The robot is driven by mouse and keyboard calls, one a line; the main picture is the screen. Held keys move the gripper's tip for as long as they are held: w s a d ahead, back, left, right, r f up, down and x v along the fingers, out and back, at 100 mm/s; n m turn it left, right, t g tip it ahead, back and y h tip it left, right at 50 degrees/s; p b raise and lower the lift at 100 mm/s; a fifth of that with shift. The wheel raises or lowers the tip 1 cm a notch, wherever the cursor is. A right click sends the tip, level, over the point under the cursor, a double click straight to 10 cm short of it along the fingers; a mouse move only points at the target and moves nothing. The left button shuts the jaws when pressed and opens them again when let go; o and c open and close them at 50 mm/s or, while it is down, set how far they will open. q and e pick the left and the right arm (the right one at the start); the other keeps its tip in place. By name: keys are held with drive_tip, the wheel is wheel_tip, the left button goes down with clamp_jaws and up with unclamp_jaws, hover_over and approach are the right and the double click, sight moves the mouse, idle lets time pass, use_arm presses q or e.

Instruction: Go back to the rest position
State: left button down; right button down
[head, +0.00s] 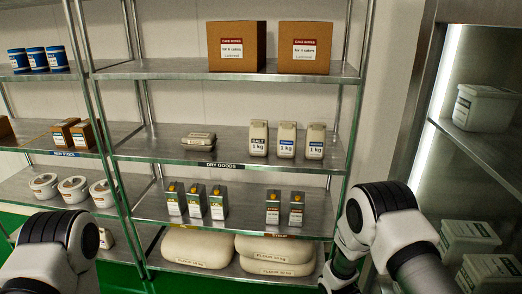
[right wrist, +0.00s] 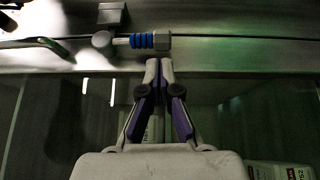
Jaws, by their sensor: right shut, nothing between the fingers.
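My right gripper (right wrist: 159,64) shows in the right wrist view with its two fingertips together and nothing between them. Its tips are in front of a metal edge, just below a blue-ringed fitting (right wrist: 142,41); I cannot tell whether they touch it. In the head view my right arm comes in at the lower right, bent downward in front of the shelving, and its dark lower end runs to the bottom edge. My left arm shows only as a link at the lower left; its gripper is out of view.
A wire-post shelf (head: 210,142) holds cartons (head: 237,47), pouches, small boxes and flour sacks (head: 199,248). A lit cabinet at the right holds white containers (head: 486,107). Green floor shows at the bottom left.

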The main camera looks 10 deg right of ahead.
drive_tip(key=s+a+f+n+t+y+b, duration=0.1)
drive_tip(key=s+a+f+n+t+y, duration=0.2)
drive_tip(key=s+f, duration=0.5)
drive_tip(key=s+a+f+n+t+y+b, duration=0.1)
drive_tip(key=s+f+n+t+y, duration=0.2)
drive_tip(key=s+f, duration=0.55)
drive_tip(key=w+f+n+t, duration=0.5)
drive_tip(key=w+n+t, duration=0.2)
drive_tip(key=w+t, duration=0.3)
drive_tip(key=shift+a+n+t, duration=0.3)
drive_tip(key=shift+n+t, duration=0.1)
drive_tip(key=shift+t, duration=0.3)
